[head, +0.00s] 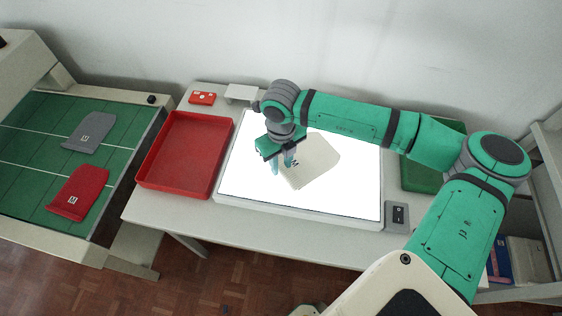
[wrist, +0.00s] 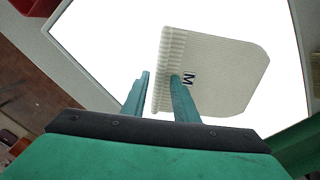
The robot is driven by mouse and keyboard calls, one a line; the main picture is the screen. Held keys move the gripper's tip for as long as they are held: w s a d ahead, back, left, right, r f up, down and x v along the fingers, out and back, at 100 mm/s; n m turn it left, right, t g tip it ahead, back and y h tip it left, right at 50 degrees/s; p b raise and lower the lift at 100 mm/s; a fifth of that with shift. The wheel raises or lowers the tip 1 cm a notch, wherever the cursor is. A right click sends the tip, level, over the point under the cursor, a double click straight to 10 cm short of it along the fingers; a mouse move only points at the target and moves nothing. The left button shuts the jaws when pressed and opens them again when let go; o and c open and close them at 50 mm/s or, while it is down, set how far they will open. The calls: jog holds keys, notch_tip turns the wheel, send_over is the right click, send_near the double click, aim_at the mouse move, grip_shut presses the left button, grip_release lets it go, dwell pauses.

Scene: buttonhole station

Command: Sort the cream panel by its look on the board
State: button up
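The cream panel (head: 318,158) lies on the glowing white board (head: 345,205), turned at an angle. In the wrist view the panel (wrist: 225,75) shows a ribbed edge on its left and a dark "M" mark near that edge. No flaw can be made out on the part that shows. My gripper (head: 282,161) is over the panel's left, ribbed end, pointing down. In the wrist view its fingers (wrist: 160,76) are apart, one in front of the panel and one just off its ribbed edge. Whether they touch the panel cannot be told. The right finger hides a little of the panel.
An empty red tray (head: 146,178) stands left of the board; a green tray (head: 416,181) stands right, partly behind my arm. A grey switch box (head: 397,217) is at the board's right corner. A grey panel (head: 90,132) and a red panel (head: 78,193) lie on the green belt (head: 32,150).

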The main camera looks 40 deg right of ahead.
jog(key=shift+f, duration=0.6)
dwell(0.5)
grip_shut()
jog(key=shift+r, duration=0.15)
jog(key=shift+r, duration=2.4)
